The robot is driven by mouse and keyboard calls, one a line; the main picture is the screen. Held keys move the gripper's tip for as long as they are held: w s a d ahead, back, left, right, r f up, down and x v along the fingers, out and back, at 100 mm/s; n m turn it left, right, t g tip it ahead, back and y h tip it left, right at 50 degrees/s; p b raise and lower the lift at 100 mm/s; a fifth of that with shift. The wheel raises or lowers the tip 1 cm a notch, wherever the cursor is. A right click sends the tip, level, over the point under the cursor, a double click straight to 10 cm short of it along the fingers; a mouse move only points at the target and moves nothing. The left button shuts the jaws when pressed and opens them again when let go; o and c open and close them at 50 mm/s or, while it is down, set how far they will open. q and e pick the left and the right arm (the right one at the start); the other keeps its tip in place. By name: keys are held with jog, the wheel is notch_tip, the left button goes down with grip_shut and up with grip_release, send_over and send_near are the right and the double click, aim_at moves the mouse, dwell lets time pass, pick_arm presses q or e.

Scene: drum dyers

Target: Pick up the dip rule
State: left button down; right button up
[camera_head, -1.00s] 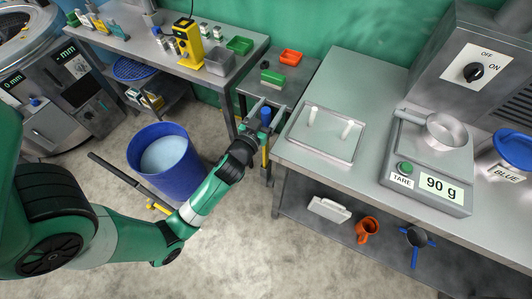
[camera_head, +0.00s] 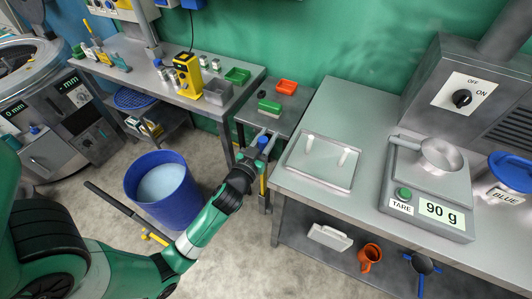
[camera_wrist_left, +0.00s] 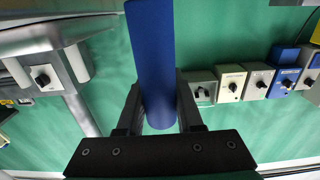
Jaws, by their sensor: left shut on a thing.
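The dip rule (camera_head: 263,142) shows as an upright blue handle between the small back table and the right counter. A yellow part shows below it, and its lower end is hard to make out. My left gripper (camera_head: 257,146) is shut on the blue handle. In the left wrist view the blue handle (camera_wrist_left: 152,65) stands between the two dark fingers (camera_wrist_left: 160,108), reaching up past the top edge. My right gripper is not in view.
A blue bucket (camera_head: 165,195) stands on the floor left of my arm. The right counter (camera_head: 330,105) carries a tray (camera_head: 318,163) and a scale reading 90 g (camera_head: 440,217). The small table (camera_head: 290,115) behind the gripper holds red and green items. Open floor lies in front.

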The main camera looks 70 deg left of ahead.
pick_arm(q)
notch_tip(320, 180, up, 28)
jog(key=p, duration=1.5)
